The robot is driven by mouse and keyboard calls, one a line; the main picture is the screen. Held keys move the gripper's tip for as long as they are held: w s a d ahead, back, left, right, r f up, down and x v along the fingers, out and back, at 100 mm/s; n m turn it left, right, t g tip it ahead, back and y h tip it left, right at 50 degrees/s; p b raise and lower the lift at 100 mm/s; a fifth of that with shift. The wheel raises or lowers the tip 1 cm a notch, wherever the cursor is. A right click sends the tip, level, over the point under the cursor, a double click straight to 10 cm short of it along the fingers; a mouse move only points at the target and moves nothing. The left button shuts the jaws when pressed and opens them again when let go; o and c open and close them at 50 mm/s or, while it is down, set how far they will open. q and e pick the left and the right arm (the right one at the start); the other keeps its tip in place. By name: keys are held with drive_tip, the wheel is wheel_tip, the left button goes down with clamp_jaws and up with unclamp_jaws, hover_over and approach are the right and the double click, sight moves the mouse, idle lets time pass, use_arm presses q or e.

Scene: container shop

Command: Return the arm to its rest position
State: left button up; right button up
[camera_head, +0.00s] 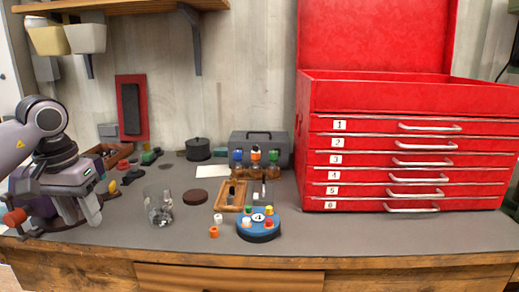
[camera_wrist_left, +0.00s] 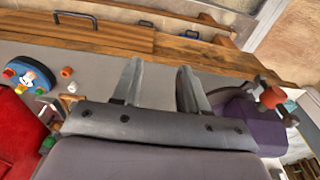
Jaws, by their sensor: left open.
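My left arm comes in from the left in the head view. Its gripper (camera_head: 92,210) hangs over the left end of the grey bench top, pointing down. In the left wrist view the two fingers of the left gripper (camera_wrist_left: 158,85) stand apart with nothing between them. Below them lie the bench top and its wooden front edge. My right gripper does not show in either view.
A glass jar (camera_head: 158,208) stands just right of the left gripper. A blue round tray (camera_head: 259,232) with coloured pieces sits at the middle front. A red tool chest (camera_head: 309,150) fills the right side. Shelf bins (camera_head: 86,38) hang upper left.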

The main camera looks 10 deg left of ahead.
use_arm(q)
drive_tip(key=w+d+f+n+h, duration=0.15)
drive_tip(key=d+f+h, duration=0.5)
drive_tip(key=d, duration=0.65)
drive_tip(key=s+d+f+n+t+h, duration=0.25)
drive_tip(key=d+n+h, duration=0.35)
drive_tip(key=d+n, duration=0.45)
drive_tip(key=s+d+f+n+t+h, duration=0.15)
drive_tip(key=d+n+t+h, duration=0.4)
drive_tip(key=n, duration=0.85)
drive_tip(key=s+a+f+n+t+y, duration=0.1)
drive_tip(key=a+f+n+t+y, duration=0.4)
drive_tip(key=n, duration=0.9)
drive_tip(key=s+f+n+t+y, duration=0.1)
drive_tip(key=f+n+t+y, duration=0.2)
drive_tip(key=f+n+y, duration=0.8)
drive_tip(key=s+a+f+n+g, duration=0.3)
drive_tip(key=s+f+n+g, duration=0.3)
drive_tip(key=s+f+n, duration=0.5)
drive_tip(key=s+n, duration=0.1)
drive_tip(key=n, duration=0.5)
drive_tip(key=shift+s+a+g, duration=0.3)
drive_tip(key=shift+a+g, duration=0.1)
